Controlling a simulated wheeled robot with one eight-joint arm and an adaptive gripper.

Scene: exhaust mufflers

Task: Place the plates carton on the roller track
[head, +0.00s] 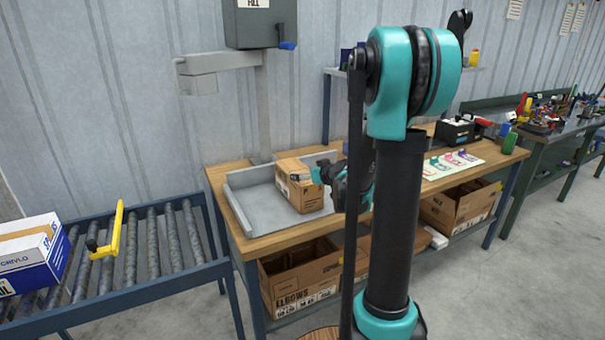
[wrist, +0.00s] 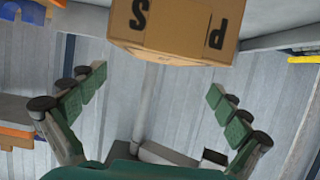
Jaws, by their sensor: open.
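A brown cardboard carton (head: 300,188) sits in the grey tray (head: 240,208) on the wooden workbench. I take it to be the plates carton; its lettering is too small to read in the head view. In the wrist view the carton (wrist: 172,30) shows at the top centre, upside down, with parts of letters visible. My gripper (wrist: 157,82) is open and empty, with its green-padded fingers spread and the carton beyond their tips. In the head view it is just right of the carton, partly hidden by my arm. The roller track (head: 175,238) is at the left.
On the track are a blue and white box (head: 30,255) and a yellow handle-like part (head: 113,230); the rollers right of it are bare. A wall-mounted grey unit (head: 260,22) with an arm stands above the tray.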

